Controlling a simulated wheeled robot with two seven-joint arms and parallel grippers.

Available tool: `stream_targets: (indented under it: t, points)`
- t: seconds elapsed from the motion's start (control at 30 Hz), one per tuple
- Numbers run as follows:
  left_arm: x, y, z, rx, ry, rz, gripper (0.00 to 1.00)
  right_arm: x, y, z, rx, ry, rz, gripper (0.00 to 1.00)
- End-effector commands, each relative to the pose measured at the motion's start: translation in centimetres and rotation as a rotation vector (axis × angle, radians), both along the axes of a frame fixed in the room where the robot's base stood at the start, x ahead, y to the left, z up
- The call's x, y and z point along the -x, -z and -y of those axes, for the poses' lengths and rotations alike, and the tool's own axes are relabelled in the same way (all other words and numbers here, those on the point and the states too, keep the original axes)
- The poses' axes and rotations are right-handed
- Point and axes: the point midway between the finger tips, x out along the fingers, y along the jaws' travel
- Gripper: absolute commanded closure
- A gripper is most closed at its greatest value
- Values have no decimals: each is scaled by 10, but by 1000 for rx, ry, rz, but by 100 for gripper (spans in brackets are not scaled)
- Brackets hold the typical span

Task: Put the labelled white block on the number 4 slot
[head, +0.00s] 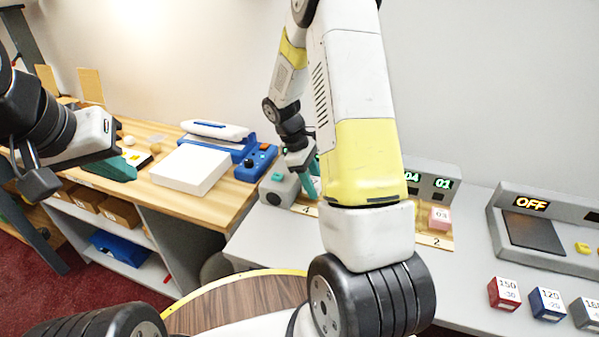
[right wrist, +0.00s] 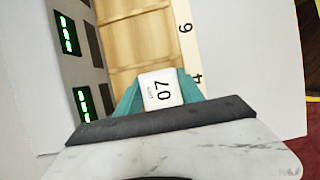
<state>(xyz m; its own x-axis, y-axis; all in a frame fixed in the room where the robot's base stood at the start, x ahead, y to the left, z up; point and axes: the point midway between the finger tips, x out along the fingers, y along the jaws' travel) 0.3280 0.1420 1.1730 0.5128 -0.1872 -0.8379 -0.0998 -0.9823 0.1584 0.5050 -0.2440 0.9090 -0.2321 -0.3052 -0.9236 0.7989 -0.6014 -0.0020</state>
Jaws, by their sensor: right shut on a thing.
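My right gripper (right wrist: 160,92) is shut on a white block (right wrist: 161,88) with "07" printed on its face. The block is over the wooden slot rack (right wrist: 139,45), roughly level with the number 4 (right wrist: 196,78) on its edge strip. I cannot tell whether it touches the rack. In the head view, the right gripper's teal fingers (head: 311,180) are at the rack's left end, near the 4 label (head: 307,211); the block is hidden there. My left gripper (head: 115,168) is over the wooden bench at the left; its opening is unclear.
A pink block (head: 440,217) marked 03 sits in the rack near label 2. A grey panel with green digits (head: 443,185) stands behind it. A scale (head: 533,233) reading OFF and several coloured blocks (head: 503,293) are at the right. A grey box (head: 279,190) stands left of the rack.

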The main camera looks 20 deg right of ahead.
Motion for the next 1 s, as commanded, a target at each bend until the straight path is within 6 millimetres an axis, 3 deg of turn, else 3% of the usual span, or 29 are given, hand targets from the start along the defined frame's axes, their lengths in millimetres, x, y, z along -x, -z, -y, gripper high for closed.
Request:
stream_targets:
  t: [0.1,0.43,0.47,0.57,0.87,1.0]
  points:
    - [0,0,0,0,0,0,100,0,12,0,0,1,0,100]
    - [0,0,0,0,0,0,100,0,15,0,0,1,0,100]
    - [0,0,0,0,0,0,100,0,15,0,0,1,0,51]
    - [0,0,0,0,0,0,100,0,15,0,0,1,0,33]
    - [0,0,0,0,0,0,100,0,14,0,0,1,2,33]
    - [0,0,0,0,0,0,100,-2,5,-2,1,1,4,33]
